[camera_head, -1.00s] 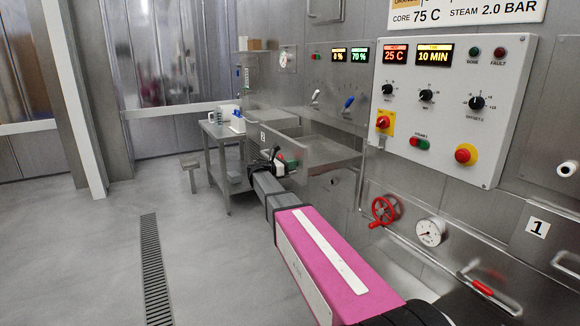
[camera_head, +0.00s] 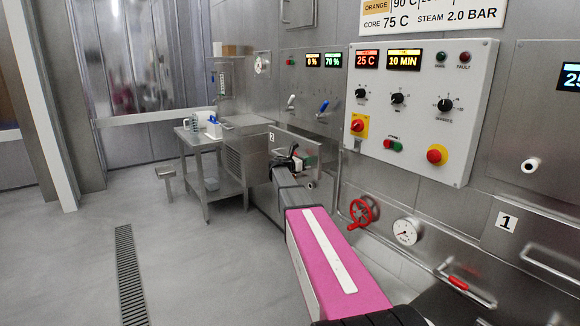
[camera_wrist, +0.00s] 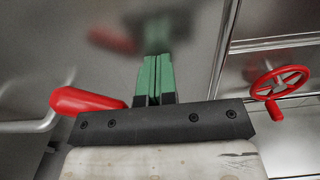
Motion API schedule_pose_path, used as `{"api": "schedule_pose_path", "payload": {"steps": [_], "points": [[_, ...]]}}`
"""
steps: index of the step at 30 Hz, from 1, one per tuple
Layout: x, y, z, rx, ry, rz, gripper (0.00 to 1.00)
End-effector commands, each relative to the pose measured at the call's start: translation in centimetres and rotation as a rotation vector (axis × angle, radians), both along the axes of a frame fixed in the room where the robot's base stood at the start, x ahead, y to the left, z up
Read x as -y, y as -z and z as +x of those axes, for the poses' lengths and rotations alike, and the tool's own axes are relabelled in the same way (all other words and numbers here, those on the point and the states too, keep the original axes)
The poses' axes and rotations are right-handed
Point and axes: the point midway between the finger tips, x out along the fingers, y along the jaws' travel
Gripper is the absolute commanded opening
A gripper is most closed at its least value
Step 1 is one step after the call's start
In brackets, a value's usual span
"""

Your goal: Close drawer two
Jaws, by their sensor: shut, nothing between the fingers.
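Drawer two, with its "2" label, shows its steel front (camera_head: 288,142) in the head view, low on the steel wall beyond my arm. Its inside is not visible, and I cannot tell whether it sits fully flush. My gripper (camera_head: 299,161) is at this front, partly hidden by my own wrist. In the wrist view the green fingers (camera_wrist: 154,78) are together and empty, pointing at the smooth steel front (camera_wrist: 195,50), which shows a blurred reflection of them. A red handle grip (camera_wrist: 88,101) on a bar is just left of the fingers. Contact with the front is unclear.
A red valve wheel (camera_head: 361,212) and a gauge (camera_head: 405,231) stand out from the wall right of my arm. Drawer one's handle (camera_head: 468,285) is nearer. A steel table (camera_head: 207,152) stands beyond on the left. The floor left of my arm is clear.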

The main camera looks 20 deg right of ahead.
Motion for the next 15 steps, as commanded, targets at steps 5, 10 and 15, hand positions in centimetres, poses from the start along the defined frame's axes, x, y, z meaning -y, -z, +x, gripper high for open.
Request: {"api": "schedule_pose_path", "payload": {"steps": [5, 10, 15], "points": [[5.2, 0.0, 1.9, 0.000, 0.002, 0.000, 0.00], [8.3, 0.0, 2.9, 0.000, 0.001, 0.001, 0.00], [10.1, 0.0, 3.4, 0.000, 0.001, 0.000, 0.00]]}}
